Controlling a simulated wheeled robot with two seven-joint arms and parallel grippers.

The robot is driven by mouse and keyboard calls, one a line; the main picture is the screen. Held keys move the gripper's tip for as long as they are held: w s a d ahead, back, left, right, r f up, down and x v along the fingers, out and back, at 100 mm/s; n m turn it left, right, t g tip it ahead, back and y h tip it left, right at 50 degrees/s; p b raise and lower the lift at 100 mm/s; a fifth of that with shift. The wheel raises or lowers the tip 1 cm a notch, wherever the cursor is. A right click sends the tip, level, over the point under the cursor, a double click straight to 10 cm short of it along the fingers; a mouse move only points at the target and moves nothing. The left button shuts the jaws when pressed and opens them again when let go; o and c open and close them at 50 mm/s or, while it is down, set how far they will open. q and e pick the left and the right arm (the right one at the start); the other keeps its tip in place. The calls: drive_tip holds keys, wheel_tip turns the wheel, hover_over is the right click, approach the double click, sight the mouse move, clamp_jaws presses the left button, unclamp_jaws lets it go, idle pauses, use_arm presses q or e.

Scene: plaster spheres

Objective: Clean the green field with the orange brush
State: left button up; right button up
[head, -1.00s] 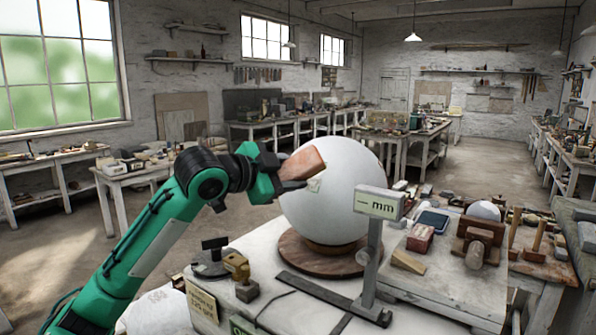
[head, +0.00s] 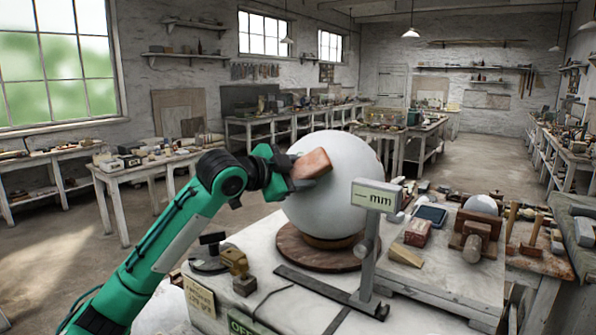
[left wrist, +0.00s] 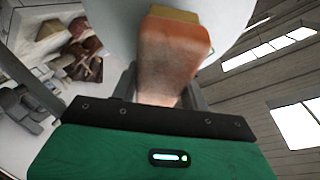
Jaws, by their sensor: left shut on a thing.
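A large white plaster sphere (head: 345,195) stands on a round brown base (head: 300,252) on the workbench. My left gripper (head: 290,180) is at the sphere's upper left side, shut on the orange-brown brush (head: 312,164). The brush is tilted and lies in front of the sphere; I cannot tell whether it touches. In the left wrist view the brush (left wrist: 172,60) points away from the gripper, with a tan end (left wrist: 172,13) against the white sphere (left wrist: 232,15). I cannot make out the green field now. My right gripper is not in view.
A grey gauge marked "mm" (head: 375,196) stands close at the sphere's right front. A small brass-coloured tool (head: 235,262) is at the bench's left. A red box (head: 417,232), a wooden wedge (head: 405,256) and a clamp with a small ball (head: 483,206) lie at the right.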

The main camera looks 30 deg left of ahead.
use_arm(q)
drive_tip(key=shift+w, duration=0.15)
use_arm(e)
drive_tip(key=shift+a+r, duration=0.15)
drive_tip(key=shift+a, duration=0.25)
use_arm(q)
drive_tip(key=shift+w+f, duration=0.15)
drive_tip(key=shift+w, duration=0.1)
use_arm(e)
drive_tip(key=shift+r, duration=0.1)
use_arm(q)
drive_tip(key=shift+a, duration=0.1)
drive_tip(key=shift+s+a+f, duration=0.25)
drive_tip(key=shift+a+f, duration=0.1)
drive_tip(key=shift+a, duration=0.1)
drive_tip(key=shift+a+f, duration=0.25)
drive_tip(key=shift+a, duration=0.1)
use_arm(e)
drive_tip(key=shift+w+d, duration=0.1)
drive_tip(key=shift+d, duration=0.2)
use_arm(q)
drive_tip(key=shift+p, duration=0.3)
